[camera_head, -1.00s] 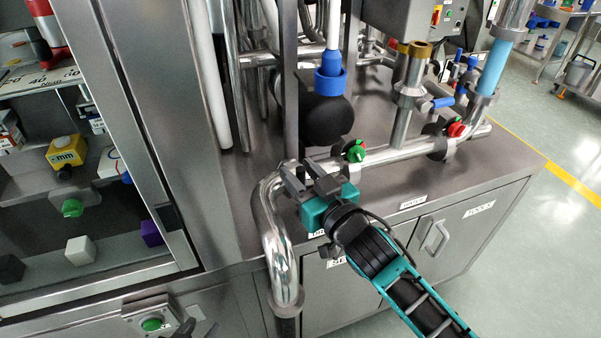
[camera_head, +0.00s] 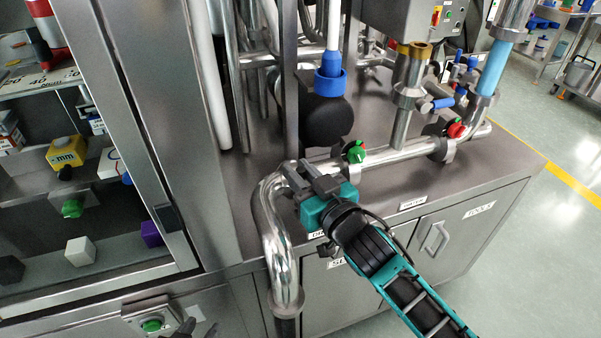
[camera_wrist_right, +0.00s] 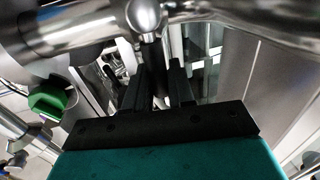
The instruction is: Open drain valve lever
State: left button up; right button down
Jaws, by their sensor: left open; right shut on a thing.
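My right gripper (camera_head: 303,178), on the teal and black arm from the lower right, is at the bend of the shiny steel pipe (camera_head: 268,210). In the right wrist view its two dark fingers (camera_wrist_right: 165,88) are shut on a thin dark piece below a round metal boss (camera_wrist_right: 145,14) on the pipe. This piece looks like the drain valve lever (camera_wrist_right: 160,85); the fingers hide most of it.
A green-and-red valve knob (camera_head: 355,152) and a red one (camera_head: 455,130) sit along the pipe. The green knob also shows in the right wrist view (camera_wrist_right: 52,98). The green button (camera_head: 152,324) is at lower left. Open floor lies right.

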jog(key=shift+d, duration=0.1)
jog(key=shift+w+d+f+m+t+p, duration=0.25)
jog(key=shift+d+m, duration=0.3)
jog(key=shift+m, duration=0.65)
jog(key=shift+w+d+f+m+t+p, duration=0.15)
jog(key=shift+d+m, duration=0.4)
jog(key=shift+m, duration=0.65)
jog(key=shift+w+d+f+m+t+p, duration=0.25)
jog(key=shift+d+m, duration=0.3)
jog(key=shift+m, duration=0.65)
jog(key=shift+s, duration=0.1)
jog(key=c, duration=1.1)
grip_release()
jog(key=v, duration=1.3)
